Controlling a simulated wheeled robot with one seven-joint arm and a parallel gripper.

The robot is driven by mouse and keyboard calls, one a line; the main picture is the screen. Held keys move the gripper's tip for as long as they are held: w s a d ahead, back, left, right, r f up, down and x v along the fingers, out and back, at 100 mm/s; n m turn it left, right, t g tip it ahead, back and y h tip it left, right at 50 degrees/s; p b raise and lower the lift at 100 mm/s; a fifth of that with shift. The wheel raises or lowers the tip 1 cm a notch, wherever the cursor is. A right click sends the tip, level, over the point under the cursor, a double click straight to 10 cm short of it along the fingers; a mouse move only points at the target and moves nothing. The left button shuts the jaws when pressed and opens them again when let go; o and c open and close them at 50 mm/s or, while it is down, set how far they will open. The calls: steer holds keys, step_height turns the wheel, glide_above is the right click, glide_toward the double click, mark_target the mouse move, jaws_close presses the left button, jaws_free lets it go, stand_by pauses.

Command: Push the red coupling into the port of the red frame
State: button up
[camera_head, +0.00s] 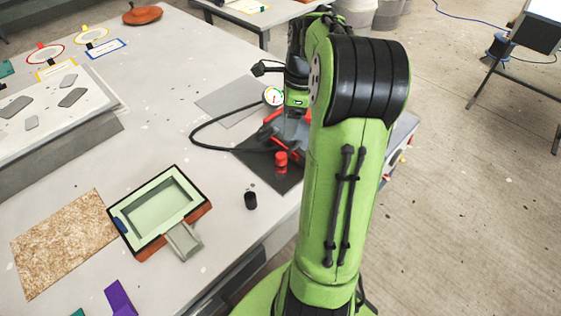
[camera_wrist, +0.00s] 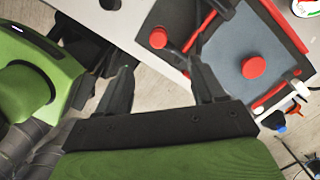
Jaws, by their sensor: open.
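The red frame (camera_wrist: 201,30) lies on a dark mat at the table's edge, with a blue-grey panel inside it. In the head view it (camera_head: 268,131) is partly hidden by my arm. A red round-topped piece (camera_wrist: 158,38) stands on the mat beside the frame; it also shows in the head view (camera_head: 281,161). Another red disc (camera_wrist: 253,67) sits on the panel. I cannot tell which is the coupling, and no port is clearly visible. My gripper (camera_wrist: 162,82) is open and empty, its fingers apart from both red pieces in the picture.
A black hose (camera_head: 194,138) loops from near a round gauge (camera_head: 273,96) across the table. A black cylinder (camera_head: 251,200) stands near the edge. A pale green mould (camera_head: 127,238) lies further left. Bare tabletop separates them.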

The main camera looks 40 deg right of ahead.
mark_target(282, 155)
steer(key=shift+a, duration=0.1)
steer(key=f+b, duration=0.1)
steer(key=f, duration=0.2)
steer(key=f+b, duration=0.1)
steer(key=f, duration=0.3)
steer(key=w+a+f+b, duration=0.1)
steer(key=f, duration=0.2)
steer(key=shift+f+b, duration=0.25)
steer(key=shift+b, duration=0.15)
steer(key=f, duration=0.1)
steer(key=f+b, duration=0.1)
steer(key=f, duration=0.1)
steer(key=f+b, duration=0.1)
steer(key=f, duration=0.1)
steer(key=shift+w+a+f, duration=0.1)
steer(key=shift+w+a, duration=0.05)
steer(key=shift+a, duration=0.15)
